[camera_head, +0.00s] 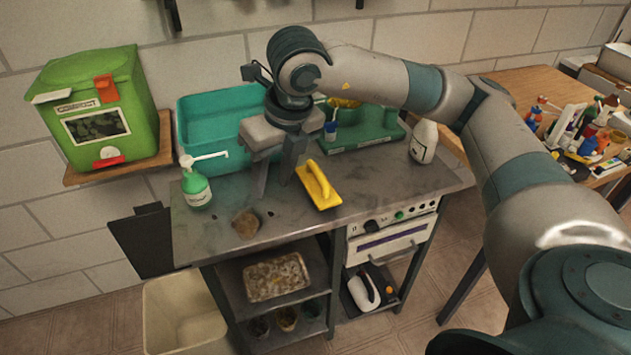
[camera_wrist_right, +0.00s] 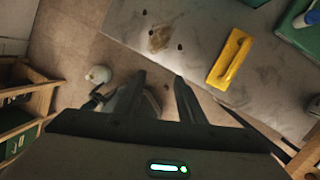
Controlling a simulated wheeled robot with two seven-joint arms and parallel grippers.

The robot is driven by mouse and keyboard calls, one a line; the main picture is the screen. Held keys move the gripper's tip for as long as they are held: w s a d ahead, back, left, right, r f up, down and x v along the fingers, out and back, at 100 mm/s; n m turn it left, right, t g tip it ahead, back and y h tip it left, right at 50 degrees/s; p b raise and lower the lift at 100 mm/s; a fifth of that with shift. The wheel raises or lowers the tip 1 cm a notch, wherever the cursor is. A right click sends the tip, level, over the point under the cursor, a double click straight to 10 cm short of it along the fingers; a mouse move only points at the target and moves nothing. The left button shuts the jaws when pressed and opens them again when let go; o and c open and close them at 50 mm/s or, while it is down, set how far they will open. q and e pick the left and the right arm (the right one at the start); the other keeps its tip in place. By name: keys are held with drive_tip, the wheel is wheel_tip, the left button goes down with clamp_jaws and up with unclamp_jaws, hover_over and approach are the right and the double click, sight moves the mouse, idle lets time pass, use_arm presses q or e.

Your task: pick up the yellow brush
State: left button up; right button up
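The yellow brush (camera_head: 320,186) lies on the grey worktop (camera_head: 385,190), near its front edge, with its raised handle up. It also shows in the right wrist view (camera_wrist_right: 231,58), to the right of the fingers and apart from them. My right gripper (camera_head: 275,180) points down just left of the brush in the head view. Its two fingers (camera_wrist_right: 160,88) stand apart with nothing between them. My left gripper is in neither view.
A teal tub (camera_head: 205,112) and green tray (camera_head: 362,140) stand behind; a white bottle (camera_head: 424,141) is at right. The worktop right of the brush is clear.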

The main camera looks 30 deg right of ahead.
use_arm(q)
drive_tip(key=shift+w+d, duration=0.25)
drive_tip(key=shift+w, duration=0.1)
use_arm(e)
drive_tip(key=w+d+r+m+h, duration=0.1)
drive_tip(key=d+r+h, duration=0.1)
drive_tip(key=d, duration=0.3)
drive_tip(key=w+d+r+m+t+h, duration=0.1)
drive_tip(key=w+d+r+h, duration=0.1)
drive_tip(key=d, duration=0.4)
drive_tip(key=shift+w+r+m, duration=0.15)
drive_tip(key=shift+r+m, duration=0.25)
drive_tip(key=shift+r, duration=0.25)
drive_tip(key=shift+f, duration=0.1)
drive_tip(key=x, duration=0.6)
drive_tip(key=p+x, duration=0.1)
drive_tip(key=x, duration=0.5)
drive_tip(key=shift+w+d, duration=0.2)
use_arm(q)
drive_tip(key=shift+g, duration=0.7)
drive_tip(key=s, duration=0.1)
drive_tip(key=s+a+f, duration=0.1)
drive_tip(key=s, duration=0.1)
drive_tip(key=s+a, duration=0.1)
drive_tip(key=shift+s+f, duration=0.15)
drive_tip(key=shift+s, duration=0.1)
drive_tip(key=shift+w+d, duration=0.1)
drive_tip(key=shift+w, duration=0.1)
